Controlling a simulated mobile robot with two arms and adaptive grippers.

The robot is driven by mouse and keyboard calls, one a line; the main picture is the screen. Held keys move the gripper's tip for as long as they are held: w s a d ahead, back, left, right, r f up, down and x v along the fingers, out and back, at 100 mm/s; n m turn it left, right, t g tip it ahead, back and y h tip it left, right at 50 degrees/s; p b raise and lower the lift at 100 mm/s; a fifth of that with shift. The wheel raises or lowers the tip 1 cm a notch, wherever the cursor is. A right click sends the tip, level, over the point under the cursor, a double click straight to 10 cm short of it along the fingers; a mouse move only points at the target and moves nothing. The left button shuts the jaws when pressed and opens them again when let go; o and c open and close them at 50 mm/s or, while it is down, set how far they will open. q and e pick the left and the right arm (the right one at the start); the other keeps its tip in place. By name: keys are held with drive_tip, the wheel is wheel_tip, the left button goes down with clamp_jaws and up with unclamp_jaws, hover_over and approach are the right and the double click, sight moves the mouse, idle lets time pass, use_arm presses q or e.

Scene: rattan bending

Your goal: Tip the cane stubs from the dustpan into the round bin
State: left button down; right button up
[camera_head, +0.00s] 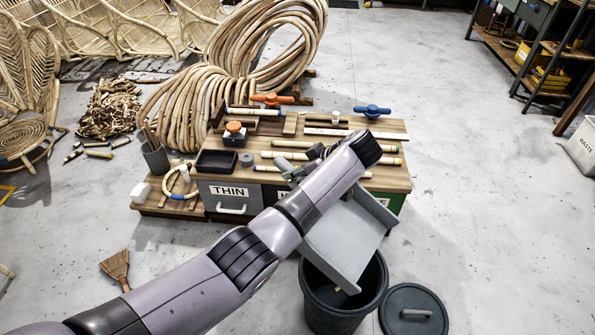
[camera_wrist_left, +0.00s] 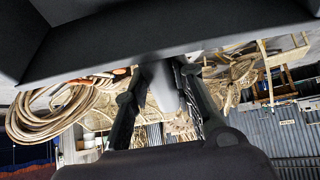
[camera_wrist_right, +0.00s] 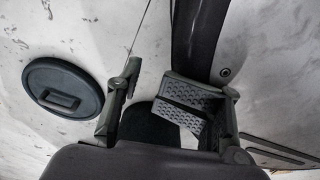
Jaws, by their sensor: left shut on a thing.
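My left gripper (camera_head: 303,172) is shut on the grey dustpan's handle. It is partly hidden behind my own wrist, and its fingers (camera_wrist_left: 165,95) flank the pale handle in the left wrist view. The dustpan (camera_head: 345,240) is tilted, with its low end over the mouth of the dark round bin (camera_head: 335,318). A small pale cane stub (camera_head: 338,290) shows at the bin mouth, just below the pan's edge. The rest of the bin's inside is hidden or dark. My right gripper (camera_wrist_right: 158,88) is open and empty, seen only in the right wrist view.
The bin's round lid (camera_head: 413,310) lies on the floor right of the bin. The workbench (camera_head: 400,178) with tools and cane pieces stands just behind. A hand broom (camera_head: 117,266) lies at left.

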use_arm(q)
drive_tip(key=shift+a+r, duration=0.1)
drive_tip(key=shift+r, duration=0.2)
wheel_tip(320, 180, up, 2)
drive_tip(key=p, duration=0.2)
drive_tip(key=h+p, duration=0.1)
drive_tip(key=p, duration=0.1)
drive_tip(key=shift+r+g, duration=0.25)
drive_tip(key=shift+g, duration=0.15)
wheel_tip(320, 180, up, 2)
drive_tip(key=g+h+p, duration=0.1)
drive_tip(key=h+p, duration=0.1)
drive_tip(key=p, duration=0.2)
drive_tip(key=shift+r, duration=0.2)
drive_tip(key=shift+h+p, duration=0.3)
drive_tip(key=shift+p, duration=0.1)
use_arm(e)
drive_tip(key=s+r, duration=0.6)
drive_tip(key=shift+s+d+r+g, duration=0.2)
drive_tip(key=shift+s+d+g, duration=0.1)
drive_tip(key=shift+d+g, duration=0.1)
use_arm(q)
drive_tip(key=shift+f, duration=0.1)
